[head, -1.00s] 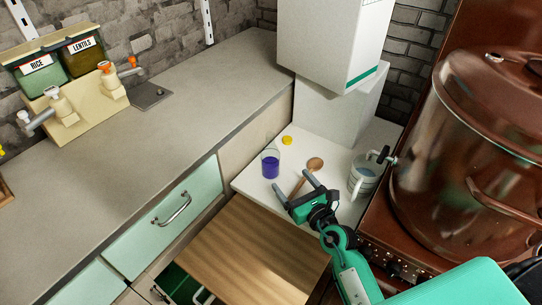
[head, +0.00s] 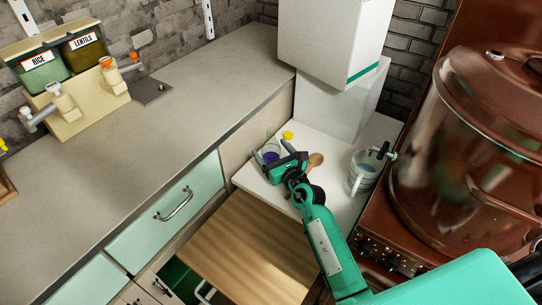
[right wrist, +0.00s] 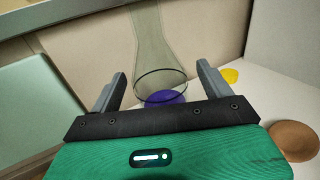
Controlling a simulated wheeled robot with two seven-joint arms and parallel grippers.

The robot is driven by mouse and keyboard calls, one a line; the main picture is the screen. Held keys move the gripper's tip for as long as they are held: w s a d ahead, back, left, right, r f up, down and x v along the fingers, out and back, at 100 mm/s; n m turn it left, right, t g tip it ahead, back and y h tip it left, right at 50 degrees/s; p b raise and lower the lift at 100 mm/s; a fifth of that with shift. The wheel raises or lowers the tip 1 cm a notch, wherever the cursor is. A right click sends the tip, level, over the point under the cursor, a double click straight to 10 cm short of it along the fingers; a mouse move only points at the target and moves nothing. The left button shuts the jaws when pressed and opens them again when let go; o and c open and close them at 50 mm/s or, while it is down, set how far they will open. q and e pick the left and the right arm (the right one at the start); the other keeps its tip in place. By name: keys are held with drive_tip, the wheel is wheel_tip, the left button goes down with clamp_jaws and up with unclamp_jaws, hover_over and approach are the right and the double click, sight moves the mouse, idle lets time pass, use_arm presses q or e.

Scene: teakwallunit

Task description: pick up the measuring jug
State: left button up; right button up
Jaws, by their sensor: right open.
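A clear jug with a handle (head: 364,174), likely the measuring jug, stands upright on the white surface beside the brown stove. A clear glass vessel with purple contents (head: 271,157) stands farther left; it also shows in the right wrist view (right wrist: 165,98). My right gripper (head: 278,153) is open at this glass, partly hiding it in the head view. In the right wrist view, the glass shows between the open fingers (right wrist: 161,72); I cannot tell whether they touch it. The handled jug is apart from the gripper, to its right. My left gripper is not in view.
A wooden spoon (head: 316,160) lies right of the gripper and a yellow object (head: 288,135) sits behind it. A large brown pot (head: 455,150) stands at the right. White boxes (head: 340,100) stand behind. The grey counter (head: 180,110) has much free room.

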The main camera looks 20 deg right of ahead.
drive_tip(key=shift+w+a, duration=0.1)
drive_tip(key=shift+w, duration=0.2)
drive_tip(key=shift+c, duration=0.2)
drive_tip(key=c, duration=1.3)
